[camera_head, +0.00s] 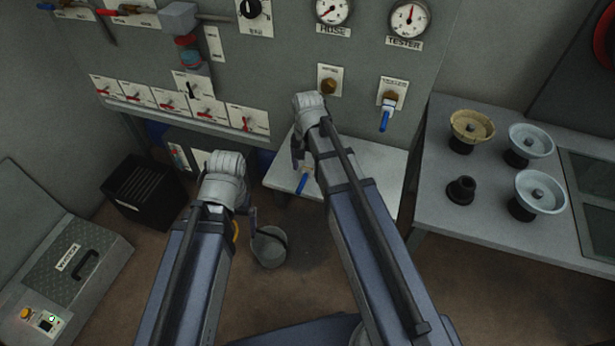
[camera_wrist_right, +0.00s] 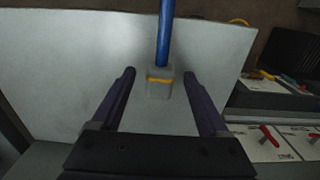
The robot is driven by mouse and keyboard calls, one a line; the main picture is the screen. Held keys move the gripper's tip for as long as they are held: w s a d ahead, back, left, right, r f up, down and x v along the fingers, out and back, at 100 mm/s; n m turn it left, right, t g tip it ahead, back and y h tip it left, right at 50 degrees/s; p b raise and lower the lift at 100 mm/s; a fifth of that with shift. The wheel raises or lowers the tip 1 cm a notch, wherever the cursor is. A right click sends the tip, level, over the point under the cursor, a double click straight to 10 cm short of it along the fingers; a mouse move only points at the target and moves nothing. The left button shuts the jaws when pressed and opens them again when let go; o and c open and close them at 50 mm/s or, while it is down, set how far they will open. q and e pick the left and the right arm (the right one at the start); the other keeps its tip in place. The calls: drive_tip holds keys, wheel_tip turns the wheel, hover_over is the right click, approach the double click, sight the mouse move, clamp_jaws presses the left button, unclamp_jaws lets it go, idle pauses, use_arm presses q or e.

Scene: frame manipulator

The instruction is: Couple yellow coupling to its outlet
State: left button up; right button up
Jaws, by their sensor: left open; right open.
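A grey coupling with a yellow band (camera_wrist_right: 160,80), on the end of a blue handle or hose (camera_wrist_right: 165,30), shows in the right wrist view. It stands between the open fingers of my right gripper (camera_wrist_right: 160,78), with a gap on both sides. In the head view its blue part (camera_head: 302,183) shows below my right wrist, over the white shelf. My left gripper (camera_head: 250,213) is open above the floor, near a grey bucket. A brass outlet (camera_head: 328,86) on the panel has nothing on it. The outlet beside it carries a grey coupling with a blue end (camera_head: 386,116).
A white shelf (camera_head: 375,165) juts from the panel (camera_head: 290,60). A table (camera_head: 455,220) with several round fittings stands on the right. The grey bucket (camera_head: 269,246), a black crate (camera_head: 145,192) and a grey case (camera_head: 75,265) are low on the left.

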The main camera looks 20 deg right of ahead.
drive_tip(key=shift+f, duration=0.65)
drive_tip(key=shift+r, duration=0.1)
drive_tip(key=shift+c, duration=0.3)
clamp_jaws()
